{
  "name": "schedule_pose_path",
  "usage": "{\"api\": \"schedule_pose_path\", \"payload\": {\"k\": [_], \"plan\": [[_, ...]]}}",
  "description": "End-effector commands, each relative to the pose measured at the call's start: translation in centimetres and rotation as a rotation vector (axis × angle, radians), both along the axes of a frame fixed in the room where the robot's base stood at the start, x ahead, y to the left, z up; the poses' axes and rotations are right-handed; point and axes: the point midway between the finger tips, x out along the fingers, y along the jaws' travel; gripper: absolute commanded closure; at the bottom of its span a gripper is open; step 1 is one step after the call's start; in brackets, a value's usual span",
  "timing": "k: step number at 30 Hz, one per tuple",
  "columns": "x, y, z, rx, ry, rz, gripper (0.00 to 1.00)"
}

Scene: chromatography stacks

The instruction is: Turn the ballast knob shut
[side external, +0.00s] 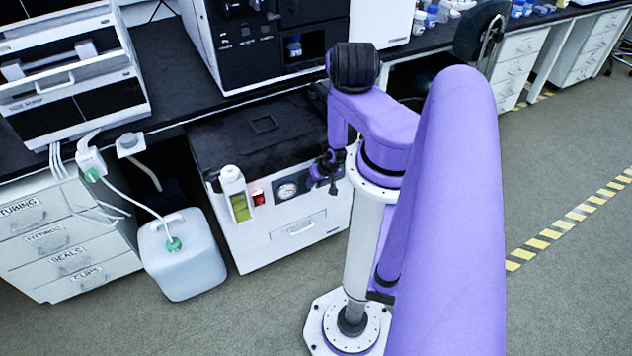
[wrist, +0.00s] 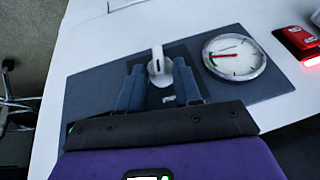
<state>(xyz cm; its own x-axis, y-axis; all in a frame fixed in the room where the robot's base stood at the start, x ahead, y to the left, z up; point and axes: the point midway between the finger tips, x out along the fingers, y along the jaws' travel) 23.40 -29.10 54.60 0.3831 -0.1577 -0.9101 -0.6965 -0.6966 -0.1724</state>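The ballast knob (wrist: 157,68) is a small pale knob with a raised handle on a dark grey panel (wrist: 92,88) in the wrist view. Its handle points roughly up the picture. My gripper (wrist: 160,72) is in front of the panel, with one dark finger on each side of the knob. The fingers stand apart and I see no clear grip on the knob; contact is hard to judge. In the side external view my gripper (side external: 327,172) is at the right end of the white cabinet's front (side external: 262,248), and the knob is hidden there.
A round gauge (wrist: 234,57) sits right of the knob, with a lit red switch (wrist: 298,42) beyond it. A bottle of yellow-green liquid (side external: 236,194) stands on the cabinet front. A white jerrycan (side external: 182,262) with tubing is on the floor to the left.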

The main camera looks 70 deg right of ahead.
Motion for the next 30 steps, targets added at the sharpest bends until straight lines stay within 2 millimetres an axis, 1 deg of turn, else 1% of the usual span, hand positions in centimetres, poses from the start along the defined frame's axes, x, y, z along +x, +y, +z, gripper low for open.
{"api": "schedule_pose_path", "payload": {"k": [8,30], "plan": [[-0.05,-0.12,-0.02,0.021,-0.025,-0.002,0.97],[-0.56,-0.92,-0.41,0.251,-0.264,0.003,0.97]]}}
